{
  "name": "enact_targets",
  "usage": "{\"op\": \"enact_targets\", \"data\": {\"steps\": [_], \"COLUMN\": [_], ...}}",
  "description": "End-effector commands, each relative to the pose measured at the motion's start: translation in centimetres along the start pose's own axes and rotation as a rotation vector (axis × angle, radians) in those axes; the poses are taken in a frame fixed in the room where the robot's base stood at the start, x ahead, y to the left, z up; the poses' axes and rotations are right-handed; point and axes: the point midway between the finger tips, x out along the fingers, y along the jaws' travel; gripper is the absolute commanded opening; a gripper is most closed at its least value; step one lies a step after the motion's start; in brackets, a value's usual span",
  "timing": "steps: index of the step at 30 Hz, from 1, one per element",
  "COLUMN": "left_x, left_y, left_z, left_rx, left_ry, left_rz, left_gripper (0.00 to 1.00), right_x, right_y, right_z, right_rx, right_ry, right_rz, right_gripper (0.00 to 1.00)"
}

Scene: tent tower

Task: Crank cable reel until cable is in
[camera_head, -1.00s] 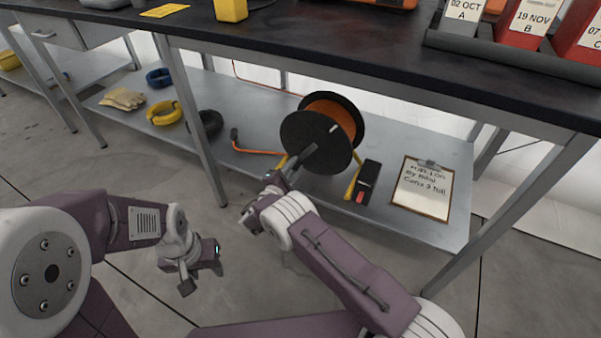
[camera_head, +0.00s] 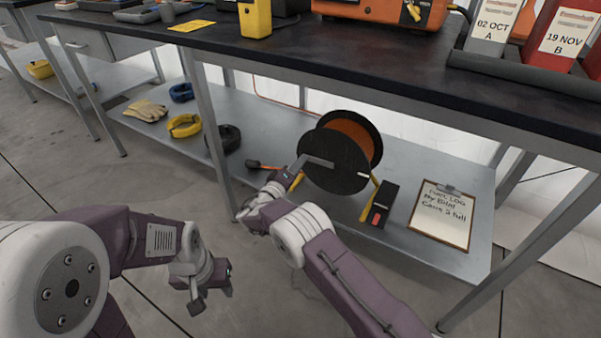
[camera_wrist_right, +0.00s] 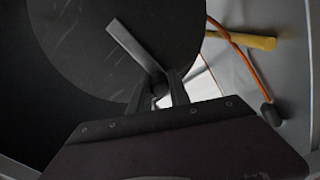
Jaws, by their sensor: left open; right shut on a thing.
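The cable reel (camera_head: 335,165) stands on the lower shelf, with black round sides, orange cable wound inside and a yellow stand. Its grey crank arm (camera_head: 319,161) points left from the hub. My right gripper (camera_head: 291,174) is at the crank's outer end. In the right wrist view the right gripper (camera_wrist_right: 158,92) is shut on the crank handle (camera_wrist_right: 159,84), against the black reel side (camera_wrist_right: 85,45). A short orange cable end with a dark plug (camera_head: 254,164) lies on the shelf left of the reel. My left gripper (camera_head: 212,290) is open and empty, low over the floor.
A black box with a red part (camera_head: 382,205) and a clipboard (camera_head: 442,215) are right of the reel. Coiled straps (camera_head: 184,126) and gloves (camera_head: 146,110) lie left. A table leg (camera_head: 212,135) stands left of my right arm; the workbench top (camera_head: 330,62) is above.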

Motion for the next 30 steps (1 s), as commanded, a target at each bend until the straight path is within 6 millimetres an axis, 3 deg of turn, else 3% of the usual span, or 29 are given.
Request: {"op": "enact_targets", "data": {"steps": [9, 30], "left_x": [0.4, 0.5], "left_y": [0.0, 0.0], "left_z": [0.0, 0.1], "left_rx": [0.0, 0.0], "left_ry": [0.0, 0.0], "left_rz": [0.0, 0.0], "left_gripper": [0.44, 0.44], "right_x": [-0.1, 0.0], "right_y": [1.7, 2.8], "right_z": [-0.7, -0.8], "right_rx": [0.196, 0.188], "right_ry": [0.005, 0.003], "right_rz": [0.004, 0.007], "right_gripper": [0.0, 0.0]}}
